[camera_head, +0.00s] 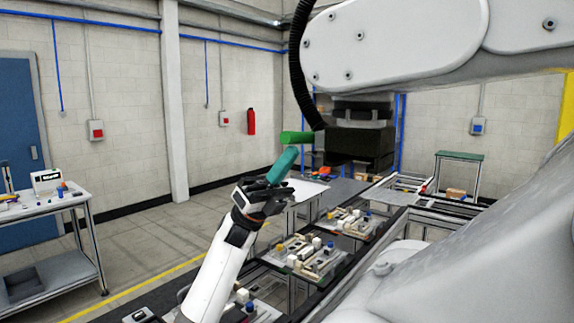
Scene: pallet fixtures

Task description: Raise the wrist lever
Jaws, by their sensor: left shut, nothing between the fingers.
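My left gripper (277,182), black on a slim white forearm, reaches up from the lower left and is shut with nothing between its fingers. A teal bar shows at its tip; I cannot tell whether it belongs to the gripper or stands behind it. A large white arm crosses the upper right, with a black block (360,146) hanging at its end. Small pallet fixtures (303,257) with white, blue and yellow parts lie beyond and below my left gripper.
A dark-railed conveyor frame runs from the bottom centre towards the back right. A white cart (48,204) with small items stands at the left. A green-topped table (460,156) stands at the back right. The floor between the cart and my left forearm is clear.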

